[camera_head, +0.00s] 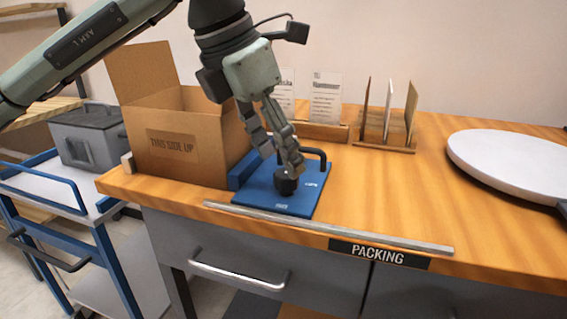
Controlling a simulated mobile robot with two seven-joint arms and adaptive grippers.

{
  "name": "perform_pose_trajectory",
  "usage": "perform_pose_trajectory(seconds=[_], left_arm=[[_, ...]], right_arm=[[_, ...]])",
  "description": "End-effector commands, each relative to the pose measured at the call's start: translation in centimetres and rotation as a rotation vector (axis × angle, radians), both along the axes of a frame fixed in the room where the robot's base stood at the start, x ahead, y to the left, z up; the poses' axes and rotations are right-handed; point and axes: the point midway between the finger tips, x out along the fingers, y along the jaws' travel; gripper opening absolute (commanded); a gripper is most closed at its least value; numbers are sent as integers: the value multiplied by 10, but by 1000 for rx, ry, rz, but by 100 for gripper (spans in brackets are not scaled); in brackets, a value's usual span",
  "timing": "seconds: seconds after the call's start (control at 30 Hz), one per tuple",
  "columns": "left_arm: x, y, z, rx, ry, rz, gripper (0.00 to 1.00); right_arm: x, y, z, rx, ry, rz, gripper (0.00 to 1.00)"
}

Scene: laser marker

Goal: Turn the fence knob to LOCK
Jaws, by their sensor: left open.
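The fence knob (285,185) is a small black knob standing on a blue plate (257,194) near the front edge of the wooden bench. The plate has a black handle bar at its back and small white lettering, too small to read. My left gripper (283,172) reaches down from above, with its fingertips right at the top of the knob. It is open. Whether the fingers touch the knob I cannot tell, and they partly hide it. The knob's pointing direction does not show. My right gripper is not in view.
An open cardboard box (182,150) stands left of the plate. A metal bar (330,228) lies along the front edge. Cards in wooden holders (385,145) stand behind. A white round disc (510,160) is at the right. The bench between is clear.

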Motion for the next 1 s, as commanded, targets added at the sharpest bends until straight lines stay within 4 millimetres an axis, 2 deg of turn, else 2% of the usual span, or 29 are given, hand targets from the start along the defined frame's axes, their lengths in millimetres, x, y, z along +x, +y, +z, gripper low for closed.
perform_pose_trajectory(seconds=[0.1,0.23,0.57,0.9,0.97,1.0], left_arm=[[3,-6,-17,1,2,-2,53],[6,-9,-27,-2,1,-2,53],[7,-10,-31,-1,0,-1,53],[7,-10,-30,-2,-1,-1,10],[7,-10,-30,-2,-1,-1,3],[7,-10,-30,-2,0,0,3]], right_arm=[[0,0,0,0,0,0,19],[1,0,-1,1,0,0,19],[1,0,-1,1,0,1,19],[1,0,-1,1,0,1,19],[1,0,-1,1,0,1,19],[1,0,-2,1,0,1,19]])
